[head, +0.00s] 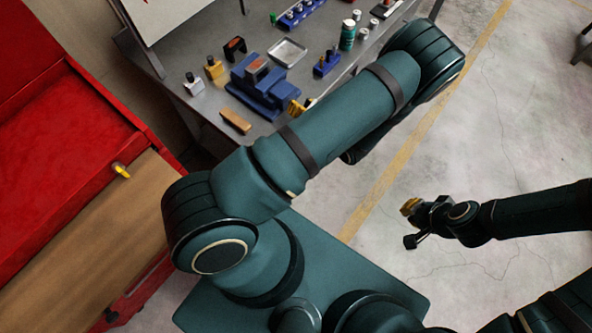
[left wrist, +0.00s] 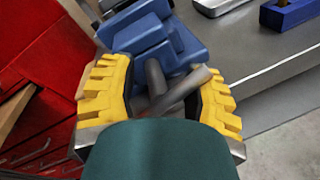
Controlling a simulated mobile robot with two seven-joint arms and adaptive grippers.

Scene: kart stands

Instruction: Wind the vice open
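The blue vice (head: 262,92) stands on the grey workbench near its front edge. It also shows in the left wrist view (left wrist: 178,42), where its grey screw and crossbar handle (left wrist: 185,90) point towards me. My left gripper (head: 297,105) is at the vice's handle end, largely hidden by my arm in the head view. In the left wrist view its yellow fingers (left wrist: 160,98) stand apart on either side of the handle. The bar's right end is close to the right finger; I cannot tell whether they touch. My right gripper (head: 407,224) is open and empty over the floor.
A wooden block (head: 236,121), yellow (head: 214,68) and silver (head: 193,84) items, a metal tray (head: 287,52) and a small blue holder (head: 327,63) surround the vice on the bench (head: 205,108). A red cabinet (head: 70,140) stands left.

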